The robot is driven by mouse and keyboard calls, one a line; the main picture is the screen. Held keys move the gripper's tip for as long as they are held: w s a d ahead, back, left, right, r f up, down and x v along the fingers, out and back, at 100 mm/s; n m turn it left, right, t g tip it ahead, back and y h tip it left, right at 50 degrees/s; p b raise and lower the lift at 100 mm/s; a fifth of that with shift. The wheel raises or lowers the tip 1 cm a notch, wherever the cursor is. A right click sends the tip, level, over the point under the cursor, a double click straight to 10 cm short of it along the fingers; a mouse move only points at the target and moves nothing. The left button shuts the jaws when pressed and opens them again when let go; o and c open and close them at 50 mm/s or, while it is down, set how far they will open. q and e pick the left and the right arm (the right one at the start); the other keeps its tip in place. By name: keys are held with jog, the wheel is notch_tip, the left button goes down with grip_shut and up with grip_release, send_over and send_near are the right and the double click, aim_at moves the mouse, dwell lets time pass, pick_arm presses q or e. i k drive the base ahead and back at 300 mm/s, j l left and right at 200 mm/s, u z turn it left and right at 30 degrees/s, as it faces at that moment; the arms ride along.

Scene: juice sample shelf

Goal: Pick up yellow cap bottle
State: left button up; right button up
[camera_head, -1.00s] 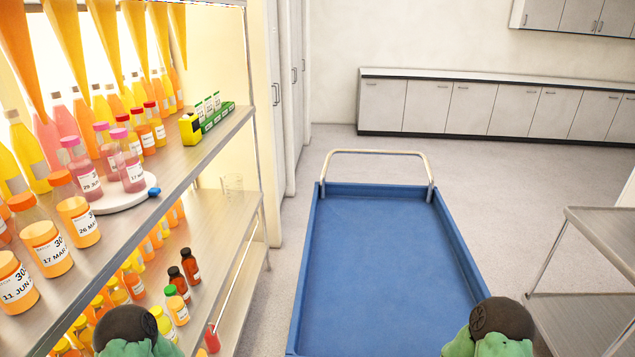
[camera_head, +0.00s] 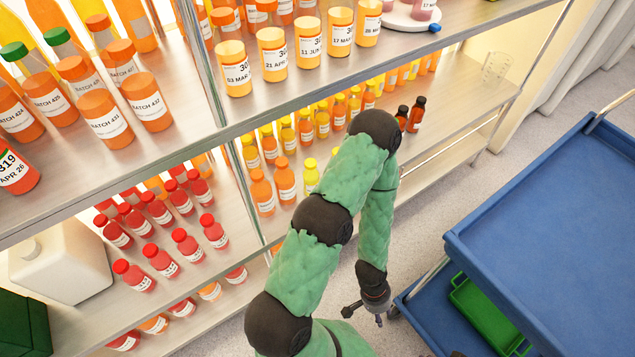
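Several yellow cap bottles stand on the lower shelf behind my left arm, among them a yellow one (camera_head: 311,177) at the front and others (camera_head: 305,127) in a row farther back. Orange-capped bottles (camera_head: 285,181) stand just left of the front yellow one. My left arm reaches up in front of the shelf and bends down, hiding part of that row. My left gripper (camera_head: 364,314) hangs below the shelf edge, near the blue cart, with its fingers apart and nothing between them. It is well away from the bottles. My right gripper is not in view.
The upper shelf (camera_head: 290,90) holds orange jars and juice bottles. Red bottles (camera_head: 186,245) and a white canister (camera_head: 60,262) fill the lower left. Two dark-capped brown bottles (camera_head: 416,114) stand right of my arm. The blue cart (camera_head: 560,220) with a green crate (camera_head: 487,318) is at right.

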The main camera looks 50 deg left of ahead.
aim_at(311, 176)
jog(key=k+l+u, duration=0.1)
jog(key=u, duration=0.4)
jog(key=k+l+u, duration=0.15)
jog(key=u, duration=0.35)
jog(key=i+j+u, duration=0.1)
jog(key=i+u, duration=0.15)
jog(key=u, duration=0.2)
jog(key=i+u, duration=0.2)
jog(key=u, duration=0.2)
